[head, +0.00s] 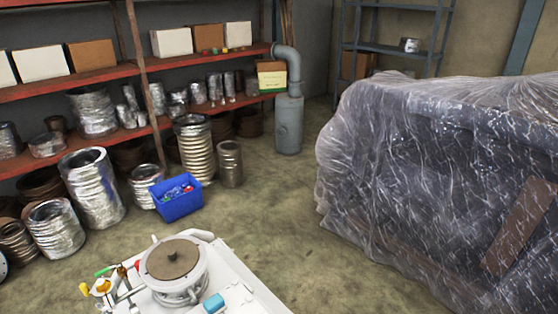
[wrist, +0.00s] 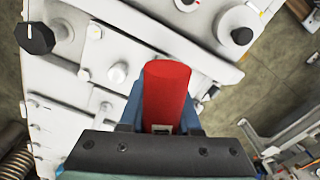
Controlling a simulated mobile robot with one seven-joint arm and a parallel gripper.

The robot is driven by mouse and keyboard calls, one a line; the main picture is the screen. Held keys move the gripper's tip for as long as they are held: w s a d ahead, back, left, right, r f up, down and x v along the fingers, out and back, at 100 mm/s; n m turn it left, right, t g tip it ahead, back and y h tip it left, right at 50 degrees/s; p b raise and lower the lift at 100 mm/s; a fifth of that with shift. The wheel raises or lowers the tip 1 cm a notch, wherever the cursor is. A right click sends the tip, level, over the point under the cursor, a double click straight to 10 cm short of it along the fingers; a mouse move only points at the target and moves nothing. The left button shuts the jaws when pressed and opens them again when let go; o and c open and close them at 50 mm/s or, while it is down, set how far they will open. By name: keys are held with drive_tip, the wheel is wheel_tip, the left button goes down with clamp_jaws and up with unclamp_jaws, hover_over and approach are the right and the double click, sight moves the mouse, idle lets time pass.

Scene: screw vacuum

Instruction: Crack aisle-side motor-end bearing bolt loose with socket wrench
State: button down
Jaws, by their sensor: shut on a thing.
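In the wrist view my gripper (wrist: 163,112) is shut on a red handle-like piece (wrist: 167,88), which I take to be the socket wrench's grip. Its far end points away over a white machine surface (wrist: 150,22); the socket end is not visible. Several round white caps or bolt heads, one of them at the left-middle (wrist: 117,72), lie on that surface beside the red piece. I cannot tell which is the motor-end bearing bolt, or whether the tool touches any of them. My gripper is not visible in the head view.
In the head view a white machine (head: 250,290) with a round brown-topped part (head: 173,259) stands at the bottom. A plastic-wrapped bulk (head: 440,170) fills the right. Shelves (head: 100,80) with metal cans line the left, with a blue crate (head: 179,207) in front. Open floor (head: 265,215) lies between.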

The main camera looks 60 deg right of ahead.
drive_tip(key=shift+f+b, duration=0.4)
drive_tip(key=shift+f, duration=0.3)
idle(0.5)
drive_tip(key=shift+r, duration=0.1)
drive_tip(key=shift+n+p, duration=0.4)
drive_tip(key=shift+n, duration=1)
drive_tip(key=shift+r+p, duration=2.55)
drive_tip(key=shift+p, duration=0.05)
